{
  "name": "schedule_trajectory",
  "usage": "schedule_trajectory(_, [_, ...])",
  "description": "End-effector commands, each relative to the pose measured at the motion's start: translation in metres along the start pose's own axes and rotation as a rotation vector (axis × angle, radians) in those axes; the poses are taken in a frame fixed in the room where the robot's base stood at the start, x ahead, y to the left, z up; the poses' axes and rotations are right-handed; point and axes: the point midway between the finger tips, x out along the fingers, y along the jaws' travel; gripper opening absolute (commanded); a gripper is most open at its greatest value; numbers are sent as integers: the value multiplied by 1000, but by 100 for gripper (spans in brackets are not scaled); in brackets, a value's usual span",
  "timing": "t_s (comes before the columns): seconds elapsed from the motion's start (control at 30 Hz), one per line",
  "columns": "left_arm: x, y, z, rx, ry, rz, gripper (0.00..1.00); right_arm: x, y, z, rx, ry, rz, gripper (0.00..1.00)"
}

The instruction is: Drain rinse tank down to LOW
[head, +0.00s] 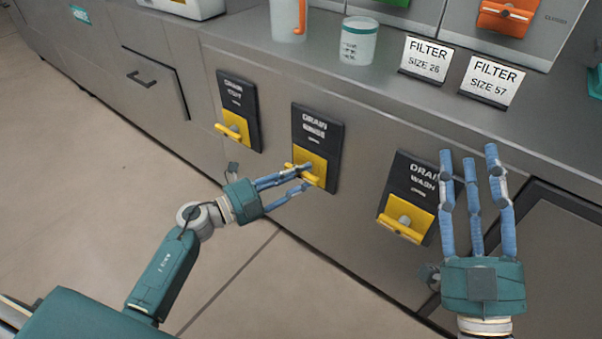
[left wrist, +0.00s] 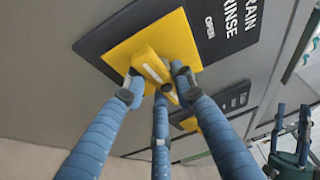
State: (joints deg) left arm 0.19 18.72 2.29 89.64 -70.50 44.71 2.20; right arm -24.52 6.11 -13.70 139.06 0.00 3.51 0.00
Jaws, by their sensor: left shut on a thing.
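The rinse drain panel (head: 318,126) is a dark plate labelled DRAIN RINSE on the cabinet front, with a yellow plate and yellow handle. My left gripper (head: 304,176) has its blue fingers closed around that handle. In the left wrist view the fingertips (left wrist: 158,85) grip the yellow rinse handle (left wrist: 152,66), and OPEN is printed on the panel (left wrist: 222,25) beside it. My right gripper (head: 474,165) is raised in front of the wash panel with its blue fingers spread and nothing between them. The tank's level is not in view.
A similar drain panel (head: 240,100) is to the left, and the DRAIN WASH panel (head: 412,190) is to the right. The counter above holds a white jar (head: 358,42), a pitcher (head: 289,18) and two filter signs (head: 425,60). The floor (head: 90,180) in front is clear.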

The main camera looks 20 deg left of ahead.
Motion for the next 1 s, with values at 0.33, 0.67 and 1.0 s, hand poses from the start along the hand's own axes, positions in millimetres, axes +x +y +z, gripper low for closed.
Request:
schedule_trajectory(0.33, [-1,3,0,6,-1,7,0,0,0,4,-1,-18,1,40])
schedule_trajectory(0.67, [0,2,0,6,0,5,46,0,0,4,-1,-17,1,40])
schedule_trajectory(1.0, [-19,2,1,6,-2,8,46,0,0,4,-1,-17,1,40])
